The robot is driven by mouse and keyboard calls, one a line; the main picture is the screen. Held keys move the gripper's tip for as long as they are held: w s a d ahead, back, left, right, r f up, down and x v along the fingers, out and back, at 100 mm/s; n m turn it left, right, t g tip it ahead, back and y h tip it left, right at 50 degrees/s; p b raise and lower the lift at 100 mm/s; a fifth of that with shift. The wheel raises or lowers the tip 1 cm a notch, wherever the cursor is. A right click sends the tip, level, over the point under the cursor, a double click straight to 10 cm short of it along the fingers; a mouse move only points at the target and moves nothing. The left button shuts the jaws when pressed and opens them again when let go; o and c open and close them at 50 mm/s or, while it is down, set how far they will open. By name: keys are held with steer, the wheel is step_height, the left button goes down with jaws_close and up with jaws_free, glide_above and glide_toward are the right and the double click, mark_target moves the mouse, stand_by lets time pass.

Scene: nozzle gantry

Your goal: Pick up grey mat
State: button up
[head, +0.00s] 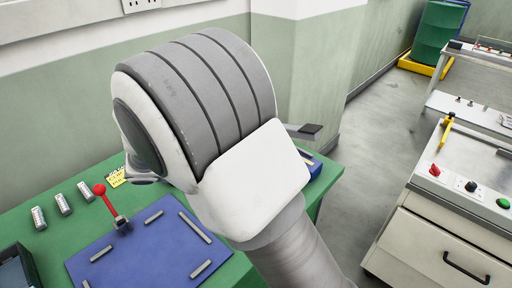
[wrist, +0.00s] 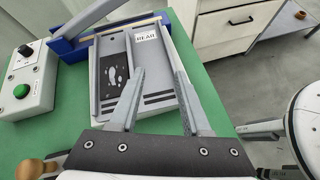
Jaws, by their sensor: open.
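In the wrist view, a flat grey piece with a dark, white-spotted patch (wrist: 115,72) lies in the left part of a grey tray (wrist: 160,108); it may be the grey mat, but I cannot tell for sure. My gripper (wrist: 159,72) is open, its two fingers reaching over the tray with a gap between them. Nothing is seen held between the fingers. The left fingertip overlaps the piece's right edge in the picture; whether they touch cannot be told. In the head view my arm hides the tray.
A blue holder (wrist: 72,45) borders the tray. A control box with a green button (wrist: 21,91) stands left on the green table. In the head view, a blue plate (head: 135,262) and a red lever (head: 104,199) are at lower left. Grey floor lies beyond the table's right edge.

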steer(key=w+a+f+n+t, duration=0.1)
steer(key=a+f+n+t, duration=0.25)
steer(key=a, duration=0.25)
steer(key=shift+n+g, duration=0.25)
steer(key=shift+g, duration=0.1)
steer(key=x, duration=1.2)
steer(key=shift+d+r+b, duration=0.15)
steer(key=shift+b, duration=0.15)
steer(key=x, duration=0.2)
steer(key=r+x, duration=0.1)
steer(key=x, duration=0.2)
steer(key=shift+w+d, duration=0.2)
steer(key=shift+w, duration=0.05)
jaws_close()
steer(key=shift+h, duration=0.3)
